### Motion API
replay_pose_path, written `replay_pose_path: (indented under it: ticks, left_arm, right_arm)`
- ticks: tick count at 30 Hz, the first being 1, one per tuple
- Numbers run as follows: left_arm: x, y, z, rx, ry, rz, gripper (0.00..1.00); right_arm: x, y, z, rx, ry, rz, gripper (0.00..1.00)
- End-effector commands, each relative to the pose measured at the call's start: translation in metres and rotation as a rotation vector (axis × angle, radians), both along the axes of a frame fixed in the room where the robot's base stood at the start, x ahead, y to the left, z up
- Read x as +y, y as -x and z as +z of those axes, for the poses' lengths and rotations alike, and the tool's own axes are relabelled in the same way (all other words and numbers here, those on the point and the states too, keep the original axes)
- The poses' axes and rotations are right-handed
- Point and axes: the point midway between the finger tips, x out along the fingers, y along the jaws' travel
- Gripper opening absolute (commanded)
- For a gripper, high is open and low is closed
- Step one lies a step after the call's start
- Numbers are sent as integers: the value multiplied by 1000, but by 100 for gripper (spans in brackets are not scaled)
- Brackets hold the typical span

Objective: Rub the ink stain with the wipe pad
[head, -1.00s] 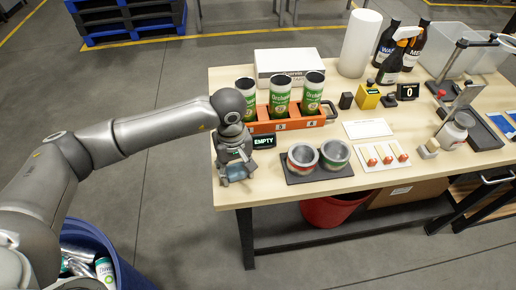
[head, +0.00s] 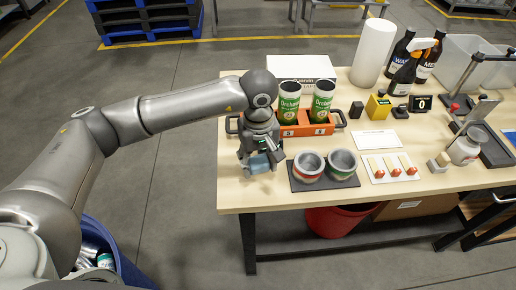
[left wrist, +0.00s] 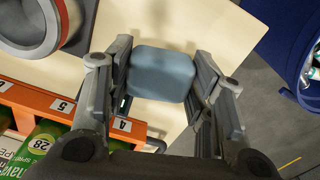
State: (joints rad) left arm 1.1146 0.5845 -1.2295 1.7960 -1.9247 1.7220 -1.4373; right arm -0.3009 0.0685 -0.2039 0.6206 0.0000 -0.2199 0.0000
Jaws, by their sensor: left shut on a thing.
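My left gripper (head: 259,161) is shut on the wipe pad, a light blue block that also shows in the left wrist view (left wrist: 162,73) between both fingers. The pad is over the table (head: 232,196) near its left front corner, left of the two ink pots; I cannot tell whether it touches the table. No ink stain can be made out in these views. My right gripper is not in view.
Two ink pots (head: 308,167) (head: 341,164) stand on a dark mat (head: 324,185) close right of the gripper. A white board (head: 378,178) holds red-tipped pieces. Bottles (head: 404,75) and a paper roll (head: 372,52) stand behind. A blue bin (head: 130,272) is below left.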

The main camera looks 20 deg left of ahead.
Motion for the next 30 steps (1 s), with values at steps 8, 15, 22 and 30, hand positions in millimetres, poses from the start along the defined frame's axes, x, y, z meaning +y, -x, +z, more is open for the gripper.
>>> replay_pose_path:
  ticks: [8, 15, 22, 30]
  left_arm:
    - [-2, -1, 27, -1, 0, 6, 27]
    - [-3, -1, 32, 0, 0, 9, 27]
    - [-3, -1, 32, 0, 0, 8, 27]
    - [1, 3, 33, -1, 1, -15, 27]
  right_arm:
    - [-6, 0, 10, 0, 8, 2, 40]
    - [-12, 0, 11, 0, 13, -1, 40]
    - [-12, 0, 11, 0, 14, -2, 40]
    - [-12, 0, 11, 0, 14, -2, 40]
